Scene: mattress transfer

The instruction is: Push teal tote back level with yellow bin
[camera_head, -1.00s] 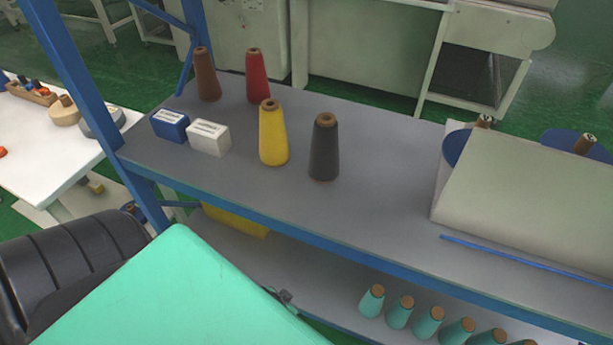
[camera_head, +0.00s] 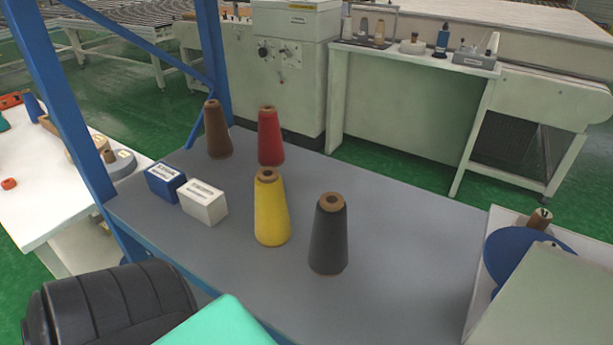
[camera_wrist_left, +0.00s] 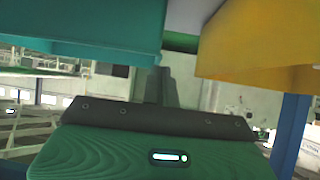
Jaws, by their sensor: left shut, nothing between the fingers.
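In the left wrist view the teal tote (camera_wrist_left: 90,35) fills the upper left and the yellow bin (camera_wrist_left: 260,45) the upper right, with a gap between them. Only their near parts show. My left gripper (camera_wrist_left: 162,80) is shut and empty. Its dark fingers point up toward the gap, close to the tote's right end; I cannot tell whether they touch it. In the head view neither the tote nor the bin can be made out; only part of my own arm shows at the bottom. My right gripper is not in view.
The grey shelf top (camera_head: 400,235) carries yellow (camera_head: 271,215), dark grey (camera_head: 329,240), red (camera_head: 270,140) and brown (camera_head: 218,135) cones, and blue (camera_head: 165,183) and white (camera_head: 203,204) boxes. A blue post (camera_head: 65,110) rises at left.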

